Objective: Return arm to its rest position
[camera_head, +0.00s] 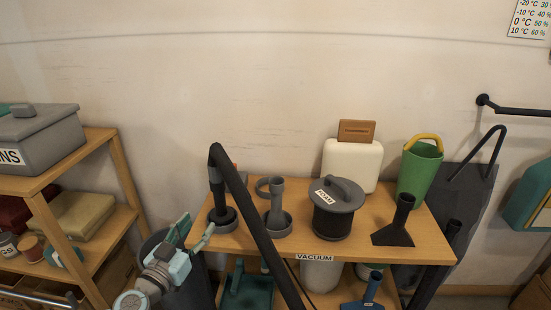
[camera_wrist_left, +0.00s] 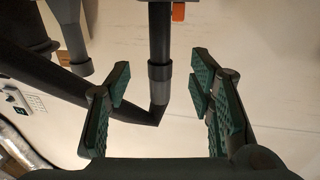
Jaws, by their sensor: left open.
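My left gripper (camera_head: 193,232) is at the left front of the wooden table (camera_head: 400,250), its fingers spread and empty. In the wrist view the green-padded fingers (camera_wrist_left: 158,85) stand wide apart. A dark bent tube (camera_head: 250,210) rises from a round base on the table, bends at the top and slants down past the front edge. In the wrist view a dark tube with a grey collar (camera_wrist_left: 160,72) shows beyond and between the fingers, apparently untouched. My right gripper is in neither view.
On the table are a grey nozzle (camera_head: 277,205), a dark lidded canister (camera_head: 335,212), a flat black nozzle (camera_head: 398,225), a cream box (camera_head: 352,165) and a green bucket (camera_head: 418,172). A wooden shelf (camera_head: 118,165) with a grey bin (camera_head: 45,140) stands left.

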